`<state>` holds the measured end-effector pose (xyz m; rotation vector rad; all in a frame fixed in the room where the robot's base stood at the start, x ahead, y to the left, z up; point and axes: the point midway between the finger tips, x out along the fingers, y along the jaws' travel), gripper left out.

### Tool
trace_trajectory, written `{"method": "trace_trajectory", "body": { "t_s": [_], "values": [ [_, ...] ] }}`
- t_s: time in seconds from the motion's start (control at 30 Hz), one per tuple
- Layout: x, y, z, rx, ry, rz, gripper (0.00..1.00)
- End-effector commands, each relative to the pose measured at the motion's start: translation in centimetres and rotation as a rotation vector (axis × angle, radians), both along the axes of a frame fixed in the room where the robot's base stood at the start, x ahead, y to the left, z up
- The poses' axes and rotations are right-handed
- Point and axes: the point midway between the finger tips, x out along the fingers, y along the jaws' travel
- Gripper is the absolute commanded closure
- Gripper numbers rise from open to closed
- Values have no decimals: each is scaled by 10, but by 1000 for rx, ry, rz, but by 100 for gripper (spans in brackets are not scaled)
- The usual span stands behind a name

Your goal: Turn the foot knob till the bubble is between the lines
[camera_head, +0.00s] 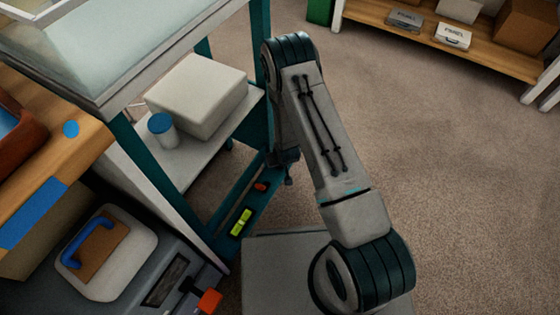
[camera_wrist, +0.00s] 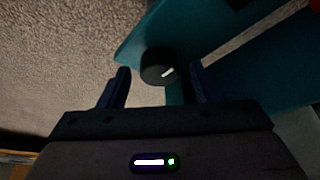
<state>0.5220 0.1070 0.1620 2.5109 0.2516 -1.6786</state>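The black foot knob (camera_wrist: 157,66) with a white pointer mark shows in the wrist view, at the teal frame foot. My gripper (camera_wrist: 158,82) is open, with one dark blue finger on each side of the knob and a visible gap on both sides. I cannot tell how deep the knob lies between the fingers. In the head view, my gripper (camera_head: 287,176) is small and dark beside the teal rail. The yellow-green level (camera_head: 241,222) lies on that teal lower rail (camera_head: 222,240). Its bubble and lines are too small to read.
A small red-orange piece (camera_head: 261,187) lies on the rail near my gripper. A shelf above holds a white block (camera_head: 198,95) and a blue-lidded jar (camera_head: 162,130). A wooden bench (camera_head: 50,145) stands at left. Carpet at right is clear up to a wooden shelf (camera_head: 455,45).

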Motion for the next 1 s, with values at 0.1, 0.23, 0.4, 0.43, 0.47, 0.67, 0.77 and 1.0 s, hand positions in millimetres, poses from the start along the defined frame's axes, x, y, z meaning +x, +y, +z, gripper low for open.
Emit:
{"method": "trace_trajectory", "body": {
  "t_s": [0.1, 0.23, 0.4, 0.43, 0.47, 0.67, 0.77, 1.0],
  "values": [
    [0, 0, 0, 0, 0, 0, 41],
    [-1, 0, 4, 0, -1, 0, 41],
    [-9, -2, 27, 0, 0, 0, 41],
    [-11, -2, 33, 0, 0, 0, 41],
    [-13, -3, 40, 0, -1, 0, 41],
    [-31, -6, 84, 0, -1, 0, 41],
    [-39, -8, 102, 0, -1, 0, 41],
    [-50, -10, 125, 0, -1, 0, 41]
  ]
}}
